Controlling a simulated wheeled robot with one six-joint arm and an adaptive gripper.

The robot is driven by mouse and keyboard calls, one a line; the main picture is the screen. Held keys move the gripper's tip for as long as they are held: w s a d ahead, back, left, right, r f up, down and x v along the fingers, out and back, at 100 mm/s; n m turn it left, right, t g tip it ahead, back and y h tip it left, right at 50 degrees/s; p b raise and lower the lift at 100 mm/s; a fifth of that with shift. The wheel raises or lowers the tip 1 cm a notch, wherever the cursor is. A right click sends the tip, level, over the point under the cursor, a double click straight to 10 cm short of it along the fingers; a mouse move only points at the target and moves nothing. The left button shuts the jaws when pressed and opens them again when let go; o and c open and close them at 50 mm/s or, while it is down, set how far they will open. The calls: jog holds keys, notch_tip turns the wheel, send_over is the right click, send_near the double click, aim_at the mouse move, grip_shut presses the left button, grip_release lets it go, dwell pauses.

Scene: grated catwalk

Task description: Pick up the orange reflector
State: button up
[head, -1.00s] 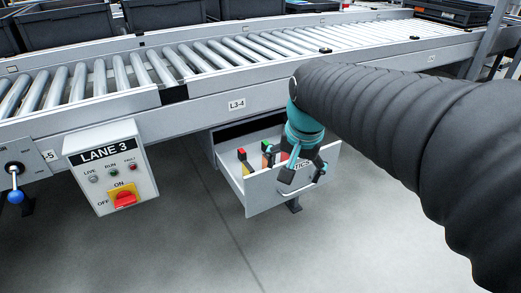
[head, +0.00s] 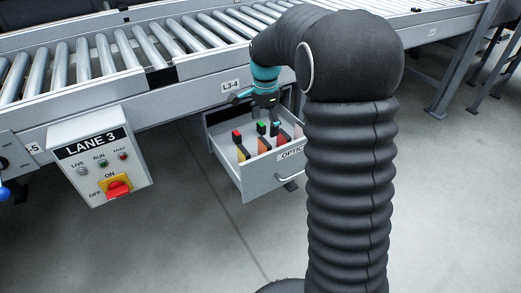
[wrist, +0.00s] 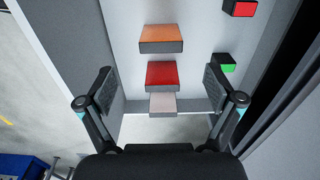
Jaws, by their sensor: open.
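The orange reflector (wrist: 161,33) is a flat-topped block with a grey side, at the top middle of the wrist view. In the head view it stands in the open drawer (head: 240,184), its orange face (head: 264,146) showing. My gripper (wrist: 160,82) is open and points down over the drawer, with nothing held. In the wrist view a red block (wrist: 162,74) lies between its fingers, and the orange reflector is beyond the fingertips. In the head view my gripper (head: 268,122) is above the drawer's back part.
A pale block (wrist: 162,104) is beside the red one. Small red (wrist: 243,8) and green (wrist: 228,62) pieces sit to the right. The roller conveyor frame (head: 200,85) is above and behind the drawer. Open floor lies in front.

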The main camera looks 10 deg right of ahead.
aim_at(266, 142)
jog(key=f, duration=0.6)
jog(key=shift+d, duration=0.25)
jog(key=shift+a+f, duration=0.15)
jog(key=shift+f, duration=1.35)
jog(key=shift+a+f, duration=0.1)
jog(key=shift+f, duration=1.4)
jog(key=c, duration=1.2)
